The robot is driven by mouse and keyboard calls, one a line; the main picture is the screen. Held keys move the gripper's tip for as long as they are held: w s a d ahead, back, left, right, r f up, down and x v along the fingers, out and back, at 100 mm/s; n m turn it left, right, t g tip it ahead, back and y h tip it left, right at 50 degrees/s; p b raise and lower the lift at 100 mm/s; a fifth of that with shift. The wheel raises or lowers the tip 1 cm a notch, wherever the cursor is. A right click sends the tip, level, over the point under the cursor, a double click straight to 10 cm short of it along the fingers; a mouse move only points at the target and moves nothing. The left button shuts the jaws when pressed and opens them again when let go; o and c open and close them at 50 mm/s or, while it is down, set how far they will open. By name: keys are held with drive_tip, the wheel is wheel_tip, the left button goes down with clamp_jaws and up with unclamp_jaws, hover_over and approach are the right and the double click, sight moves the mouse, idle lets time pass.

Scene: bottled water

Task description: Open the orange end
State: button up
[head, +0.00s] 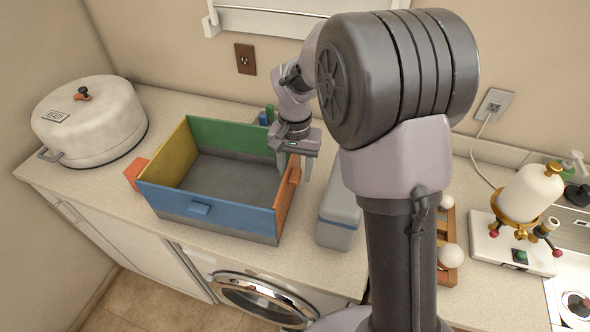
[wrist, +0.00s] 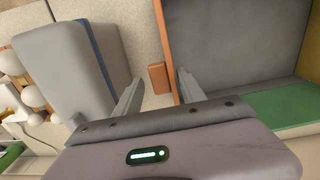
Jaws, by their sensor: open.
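The open box (head: 205,222) on the counter has a blue front, a green back, a yellow left end and an orange right end (head: 284,208). The orange end stands upright, with an orange tab (head: 295,176) on its outer side. My gripper (head: 294,173) is open above this end, fingers pointing down. In the wrist view, the orange end (wrist: 166,35) and its tab (wrist: 158,78) appear between the two spread fingers (wrist: 158,86), one over the box's inside and one outside. I cannot tell whether either finger touches the panel.
A grey case (head: 338,218) stands close to the right of the box, with a narrow gap between. A white pot (head: 92,125) is at the left. Small blue and green items (head: 267,115) stand behind the box. A white appliance (head: 525,205) is at the right.

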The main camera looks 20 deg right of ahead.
clamp_jaws()
idle(1.3)
